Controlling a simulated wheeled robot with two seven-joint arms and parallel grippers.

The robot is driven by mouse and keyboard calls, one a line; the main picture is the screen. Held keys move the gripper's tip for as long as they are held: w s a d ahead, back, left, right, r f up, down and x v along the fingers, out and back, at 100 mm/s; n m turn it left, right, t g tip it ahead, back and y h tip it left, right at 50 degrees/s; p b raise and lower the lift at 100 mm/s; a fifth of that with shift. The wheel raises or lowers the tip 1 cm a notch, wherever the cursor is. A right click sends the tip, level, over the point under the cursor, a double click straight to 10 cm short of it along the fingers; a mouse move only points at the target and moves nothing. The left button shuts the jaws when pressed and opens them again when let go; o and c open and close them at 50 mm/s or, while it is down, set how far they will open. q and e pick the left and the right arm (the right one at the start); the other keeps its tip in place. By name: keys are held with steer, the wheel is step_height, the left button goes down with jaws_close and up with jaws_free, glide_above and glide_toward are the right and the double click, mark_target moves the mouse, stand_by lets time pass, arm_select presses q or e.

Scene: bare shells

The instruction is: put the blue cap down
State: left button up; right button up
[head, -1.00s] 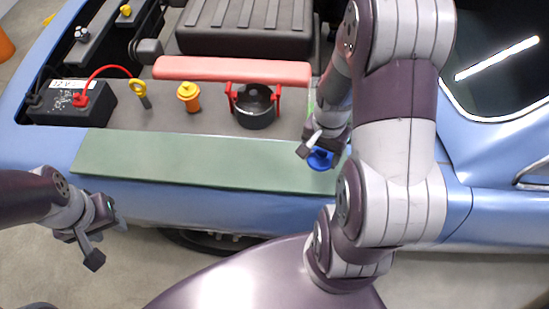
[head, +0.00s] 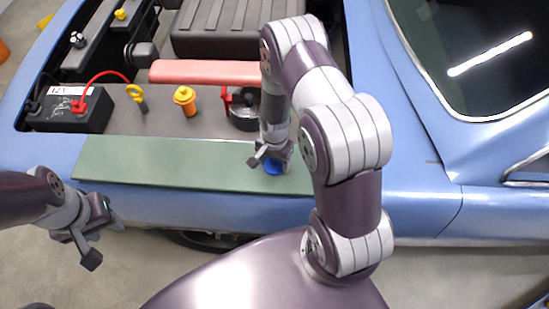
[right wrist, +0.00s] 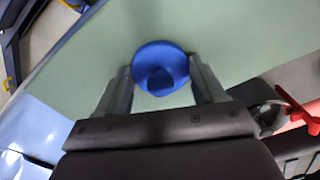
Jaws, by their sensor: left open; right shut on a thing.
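The blue cap (head: 273,168) is at the right part of the green mat (head: 170,165) in the head view. My right gripper (head: 270,158) is shut on it from above and partly hides it. In the right wrist view the cap (right wrist: 160,68) sits between the two fingers, with the green mat behind it. I cannot tell whether the cap touches the mat. My left gripper (head: 104,240) is open and empty, in front of the car's side at the lower left.
Behind the mat are a black battery (head: 70,108) with a red cable, a yellow dipstick handle (head: 137,95), an orange-yellow capped neck (head: 185,100), a dark round reservoir (head: 243,108) with red handles and a red bar (head: 205,71). The mat's left and middle are clear.

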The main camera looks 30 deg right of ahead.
steer(key=shift+f, duration=0.15)
steer(key=o, duration=1)
steer(key=shift+s, duration=0.1)
